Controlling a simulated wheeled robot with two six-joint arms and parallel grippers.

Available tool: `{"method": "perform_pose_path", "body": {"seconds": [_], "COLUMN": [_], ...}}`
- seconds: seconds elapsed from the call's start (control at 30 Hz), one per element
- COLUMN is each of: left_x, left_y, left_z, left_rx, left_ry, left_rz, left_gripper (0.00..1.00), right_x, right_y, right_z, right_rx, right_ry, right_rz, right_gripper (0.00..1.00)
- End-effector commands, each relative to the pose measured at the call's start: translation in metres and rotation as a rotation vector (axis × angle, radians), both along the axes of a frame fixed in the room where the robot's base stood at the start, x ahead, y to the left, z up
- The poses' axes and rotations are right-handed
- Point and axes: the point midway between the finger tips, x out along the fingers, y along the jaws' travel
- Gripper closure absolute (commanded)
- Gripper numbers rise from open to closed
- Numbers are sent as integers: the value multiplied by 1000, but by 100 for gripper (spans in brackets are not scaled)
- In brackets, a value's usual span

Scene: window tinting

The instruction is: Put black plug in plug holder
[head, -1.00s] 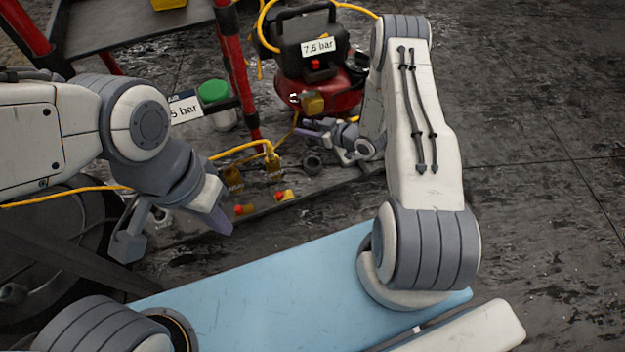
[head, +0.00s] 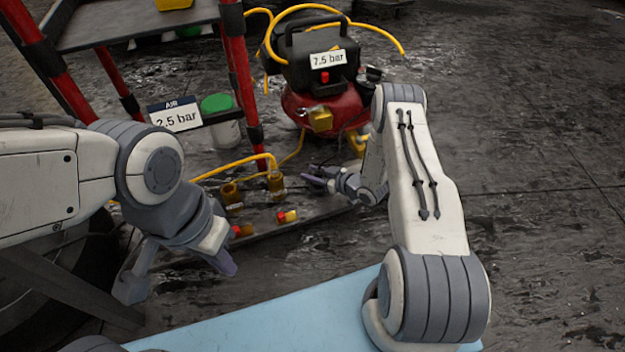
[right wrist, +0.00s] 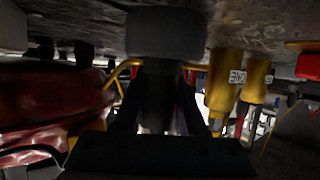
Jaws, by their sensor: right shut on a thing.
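My right gripper (head: 318,180) is low over the right part of the dark floor board, right of two brown-yellow fittings. In the head view the plug is hard to make out against the dark floor. The fittings (head: 276,185) also show in the right wrist view (right wrist: 225,80). I cannot tell which part is the plug holder. My left gripper (head: 180,274) is open, empty, and left of the board.
Two red-and-yellow plugs (head: 287,216) lie on the board's front part. A red air compressor (head: 318,108) marked 7.5 bar stands behind it. A red-legged cart (head: 240,75), a green-lidded jar (head: 217,104) and yellow hoses are near. A pale blue surface (head: 270,320) is in front.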

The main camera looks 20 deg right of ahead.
Motion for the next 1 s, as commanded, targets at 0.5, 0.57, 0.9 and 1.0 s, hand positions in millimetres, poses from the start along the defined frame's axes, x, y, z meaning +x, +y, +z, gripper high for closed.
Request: {"method": "perform_pose_path", "body": {"seconds": [0.5,0.57,0.9,1.0], "left_x": [0,0,0,0], "left_y": [0,0,0,0], "left_z": [-8,-8,-4,4], "left_rx": [0,0,0,0], "left_ry": [0,0,0,0], "left_rz": [0,0,0,0], "left_gripper": [100,100,100,100], "right_x": [0,0,0,-10], "right_y": [0,0,0,-8], "right_z": [-12,-12,-6,-1], "right_rx": [0,0,0,0], "right_ry": [0,0,0,2], "right_rz": [0,0,0,-4], "right_gripper": [33,30,30,30]}}
